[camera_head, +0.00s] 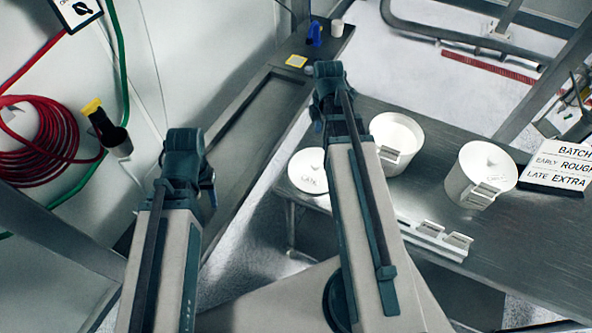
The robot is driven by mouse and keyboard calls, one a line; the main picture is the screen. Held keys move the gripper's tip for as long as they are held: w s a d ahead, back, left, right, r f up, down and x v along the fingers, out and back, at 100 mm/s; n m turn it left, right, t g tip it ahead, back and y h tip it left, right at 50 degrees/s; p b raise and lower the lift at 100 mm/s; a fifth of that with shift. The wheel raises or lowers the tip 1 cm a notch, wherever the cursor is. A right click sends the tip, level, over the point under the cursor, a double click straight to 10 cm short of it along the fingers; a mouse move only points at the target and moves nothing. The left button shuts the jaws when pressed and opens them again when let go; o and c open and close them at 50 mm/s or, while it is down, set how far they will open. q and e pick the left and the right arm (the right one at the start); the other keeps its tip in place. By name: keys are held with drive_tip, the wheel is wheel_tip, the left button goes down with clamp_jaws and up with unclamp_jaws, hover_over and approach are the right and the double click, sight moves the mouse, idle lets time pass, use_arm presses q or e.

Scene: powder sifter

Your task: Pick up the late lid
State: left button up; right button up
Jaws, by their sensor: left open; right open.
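A round white lid (308,171) lies at the left edge of the grey metal table, with a small dark marking too blurred to read surely. My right arm covers its right side. Two arm links of mine rise from the bottom of the view, the right one passing close beside the lid. Both grippers are hidden behind or below these links, so no fingertips show. A white tub (398,138) stands just right of my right arm, and a second white tub (482,172) with pale powder stands further right. Both have small label plates.
A sign (560,165) reads "BATCH, EARLY ROUGH, LATE EXTRA". A white rack with small tags (435,238) sits near the table (520,245) front. A narrow grey bench (235,140) runs along the wall, holding a blue item (314,34). A red hose (40,140) hangs left.

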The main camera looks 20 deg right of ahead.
drive_tip(key=b, duration=0.9)
hover_over(316, 164)
drive_tip(key=d, duration=0.1)
drive_tip(key=f, duration=0.8)
drive_tip(key=shift+w+f, duration=0.2)
drive_tip(key=shift+f, duration=0.2)
use_arm(q)
wheel_tip(316, 164, down, 9)
drive_tip(key=shift+a+r, duration=0.2)
drive_tip(key=shift+a, duration=0.05)
drive_tip(key=shift+s, duration=0.1)
use_arm(e)
drive_tip(key=shift+r, duration=0.1)
drive_tip(key=f+b, duration=0.3)
drive_tip(key=a+f+b, duration=0.1)
drive_tip(key=f+b, duration=0.1)
drive_tip(key=shift+s+f, duration=0.15)
drive_tip(key=shift+f, duration=0.05)
use_arm(q)
wheel_tip(316, 164, down, 5)
drive_tip(key=shift+f, duration=0.1)
use_arm(e)
drive_tip(key=shift+r, duration=0.1)
clamp_jaws()
